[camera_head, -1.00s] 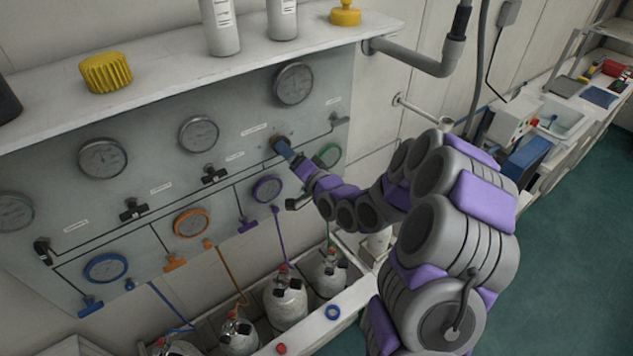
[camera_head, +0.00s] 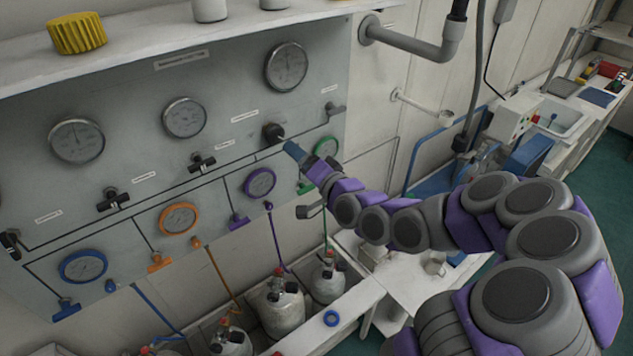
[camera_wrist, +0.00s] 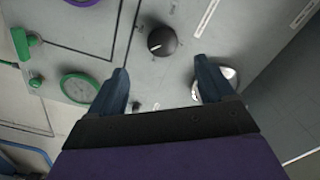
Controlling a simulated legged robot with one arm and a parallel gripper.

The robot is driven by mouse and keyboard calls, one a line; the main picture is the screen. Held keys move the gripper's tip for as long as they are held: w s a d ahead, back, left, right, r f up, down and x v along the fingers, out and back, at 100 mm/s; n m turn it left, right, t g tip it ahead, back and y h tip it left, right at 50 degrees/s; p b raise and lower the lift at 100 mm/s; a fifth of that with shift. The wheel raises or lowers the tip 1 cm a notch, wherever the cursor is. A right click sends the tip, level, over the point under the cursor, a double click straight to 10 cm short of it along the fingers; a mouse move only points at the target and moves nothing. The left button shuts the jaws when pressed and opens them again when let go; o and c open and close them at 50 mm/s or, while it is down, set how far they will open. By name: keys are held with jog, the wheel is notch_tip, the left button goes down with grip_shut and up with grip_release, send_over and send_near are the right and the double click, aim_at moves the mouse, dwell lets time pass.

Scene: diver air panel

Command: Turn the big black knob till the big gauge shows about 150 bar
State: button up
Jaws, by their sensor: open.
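The big black knob (camera_head: 273,133) sits on the grey panel (camera_head: 225,95), below and a little left of a large silver-rimmed gauge (camera_head: 286,67). The gauge's reading is too small to make out. My gripper (camera_head: 291,149) is just right of and below the knob in the head view, with the knob uncovered. In the wrist view, the knob (camera_wrist: 162,40) shows with a white pointer mark, beyond and between my open, empty fingers (camera_wrist: 163,86). The fingers appear apart from it. A silver-rimmed gauge (camera_wrist: 229,74) is partly hidden behind the right finger.
Other silver gauges (camera_head: 77,141) (camera_head: 184,118) and small black valves (camera_head: 202,162) line the panel. Coloured gauges, including a green one (camera_head: 326,147) near my gripper, sit lower. A grey pipe (camera_head: 420,60) juts out at right. Gas bottles (camera_head: 282,307) stand below.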

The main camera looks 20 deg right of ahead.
jog(key=shift+b+v, duration=2.8)
jog(key=shift+b, duration=2.1)
